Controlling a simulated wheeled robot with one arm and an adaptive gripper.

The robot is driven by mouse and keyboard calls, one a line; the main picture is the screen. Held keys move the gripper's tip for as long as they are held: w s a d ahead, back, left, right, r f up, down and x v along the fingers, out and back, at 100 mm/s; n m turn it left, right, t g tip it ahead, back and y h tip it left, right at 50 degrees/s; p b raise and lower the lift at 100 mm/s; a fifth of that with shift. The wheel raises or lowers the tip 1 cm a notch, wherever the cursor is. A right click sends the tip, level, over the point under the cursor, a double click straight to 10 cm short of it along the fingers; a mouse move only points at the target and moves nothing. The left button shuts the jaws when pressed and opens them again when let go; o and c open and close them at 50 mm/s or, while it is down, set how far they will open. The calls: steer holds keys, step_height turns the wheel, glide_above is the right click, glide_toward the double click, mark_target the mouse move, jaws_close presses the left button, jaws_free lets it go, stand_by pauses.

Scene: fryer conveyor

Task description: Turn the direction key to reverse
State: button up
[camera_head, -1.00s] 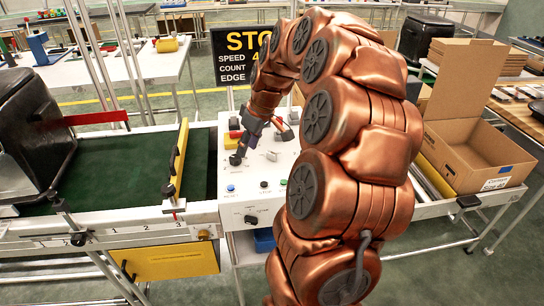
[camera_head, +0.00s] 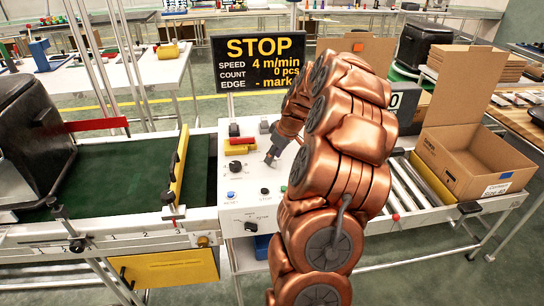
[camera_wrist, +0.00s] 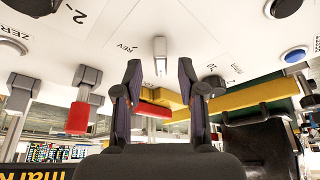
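The direction key, a small light-grey lever (camera_wrist: 160,50), stands on the white control panel (camera_wrist: 228,35) in the wrist view. A REV label is printed to its left in that view. My gripper (camera_wrist: 160,80) is open, with one dark finger on each side of the view. The key shows in the gap just beyond the fingertips, and nothing is held. In the head view my gripper (camera_head: 270,160) is low over the right part of the panel. The key cannot be made out clearly there, and my arm hides the panel's right side.
A black knob (camera_head: 235,166), a blue button (camera_head: 231,194) and a yellow block (camera_head: 240,146) are on the panel. A STOP display (camera_head: 259,62) stands behind it. The green conveyor belt (camera_head: 110,175) is left, an open cardboard box (camera_head: 480,165) right.

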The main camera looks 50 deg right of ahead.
steer(key=shift+w+f, duration=0.3)
steer(key=shift+f, duration=0.35)
steer(key=shift+a, duration=0.1)
jaws_close()
steer(key=shift+a, duration=0.15)
